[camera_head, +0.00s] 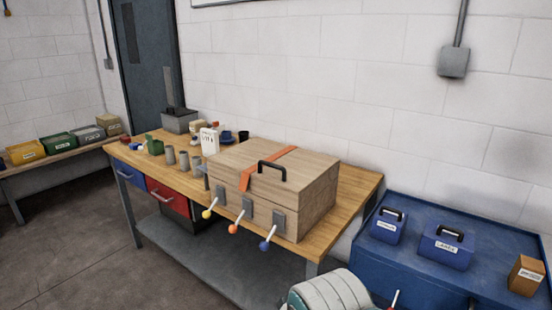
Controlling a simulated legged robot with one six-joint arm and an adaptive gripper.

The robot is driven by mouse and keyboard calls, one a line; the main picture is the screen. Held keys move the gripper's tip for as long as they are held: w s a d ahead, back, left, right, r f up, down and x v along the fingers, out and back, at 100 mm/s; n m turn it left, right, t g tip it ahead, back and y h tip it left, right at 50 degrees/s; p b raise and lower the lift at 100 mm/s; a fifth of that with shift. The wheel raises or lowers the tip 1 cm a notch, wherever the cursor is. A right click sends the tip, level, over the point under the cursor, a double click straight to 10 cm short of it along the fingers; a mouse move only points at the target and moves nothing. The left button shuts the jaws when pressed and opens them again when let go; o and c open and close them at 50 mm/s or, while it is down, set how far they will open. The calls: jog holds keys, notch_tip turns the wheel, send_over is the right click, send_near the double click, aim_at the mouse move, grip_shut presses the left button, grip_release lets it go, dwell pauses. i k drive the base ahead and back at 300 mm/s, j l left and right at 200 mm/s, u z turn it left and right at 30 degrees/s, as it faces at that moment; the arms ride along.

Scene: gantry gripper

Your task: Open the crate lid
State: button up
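The wooden crate (318,203) stands on the right part of the wooden workbench. Its lid (313,166) lies flat and shut on top. A black handle (272,163) stands up near the lid's front edge. An orange strap (262,168) runs across the lid. Three grey latches sit on the front face, with levers pointing outward and down: a yellow-tipped lever (207,214), an orange-tipped lever (233,229) and a blue-tipped lever (264,245). Whether the latches are fastened I cannot tell. My gripper is not in view.
The workbench (350,207) carries several grey cups (183,161), a green container (155,146) and a white container (209,140) left of the crate. A blue cabinet (490,270) at right holds two blue boxes (446,247) and a brown box (526,276). Floor is clear at front left.

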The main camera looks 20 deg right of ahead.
aim_at(289, 177)
jog(key=z, duration=0.75)
jog(key=i+j+z, duration=0.3)
jog(key=j+z, duration=0.3)
jog(key=i+j+z, duration=0.15)
jog(key=j+z, duration=0.15)
jog(key=j, duration=0.25)
jog(key=i+j+z, duration=0.1)
jog(key=j+z, duration=0.2)
jog(key=j, duration=0.15)
jog(key=i+j, duration=0.1)
jog(key=j, duration=1.3)
jog(key=l, duration=0.35)
jog(key=z, duration=0.05)
